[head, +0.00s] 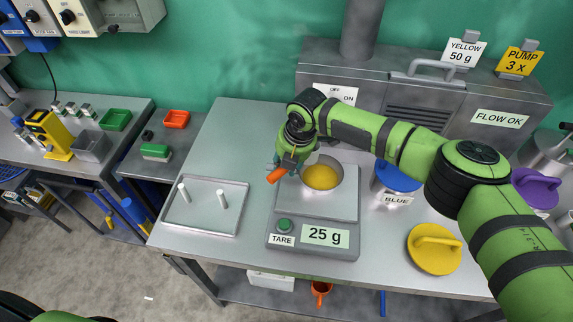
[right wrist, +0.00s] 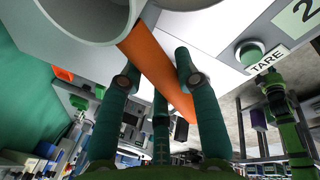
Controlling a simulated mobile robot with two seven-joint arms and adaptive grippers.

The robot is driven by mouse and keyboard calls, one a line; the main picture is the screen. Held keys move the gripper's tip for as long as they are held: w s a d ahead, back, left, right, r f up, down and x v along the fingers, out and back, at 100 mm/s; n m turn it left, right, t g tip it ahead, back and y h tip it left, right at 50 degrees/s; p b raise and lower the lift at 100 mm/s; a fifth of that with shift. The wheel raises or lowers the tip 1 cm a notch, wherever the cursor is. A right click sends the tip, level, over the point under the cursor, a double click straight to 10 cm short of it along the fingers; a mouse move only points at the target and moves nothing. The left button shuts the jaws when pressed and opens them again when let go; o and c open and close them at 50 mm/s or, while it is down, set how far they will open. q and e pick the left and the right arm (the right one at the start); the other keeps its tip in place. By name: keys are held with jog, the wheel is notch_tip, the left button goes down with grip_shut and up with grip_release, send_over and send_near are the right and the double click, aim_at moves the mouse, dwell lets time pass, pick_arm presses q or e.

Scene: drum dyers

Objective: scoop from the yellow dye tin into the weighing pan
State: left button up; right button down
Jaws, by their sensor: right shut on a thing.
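My right gripper (head: 287,166) is shut on the orange handle (head: 276,175) of the scoop, beside the round bowl on the scale. The handle also shows between the fingers in the right wrist view (right wrist: 158,72), running up to a grey cup (right wrist: 88,22). The grey bowl (head: 337,162) over the scale plate holds yellow dye (head: 320,178); I cannot tell where scoop cup and weighing pan part. The scale display (head: 325,236) reads 25 g. A yellow lid (head: 434,252) lies on the bench. The yellow tin's body is not visible. My left gripper seems to show small in the right wrist view (right wrist: 274,86).
A blue-lidded tin (head: 393,198) labelled BLUE stands right of the scale, partly under my right arm. A purple-lidded tin (head: 537,190) is farther right. A tray with two white pegs (head: 205,222) lies at left. A sign (head: 464,51) reads YELLOW 50 g.

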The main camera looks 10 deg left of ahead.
jog(key=shift+r, duration=0.1)
dwell(0.3)
jog(key=shift+r+p, duration=0.9)
jog(key=shift+r, duration=1.15)
jog(key=shift+d+f, duration=0.1)
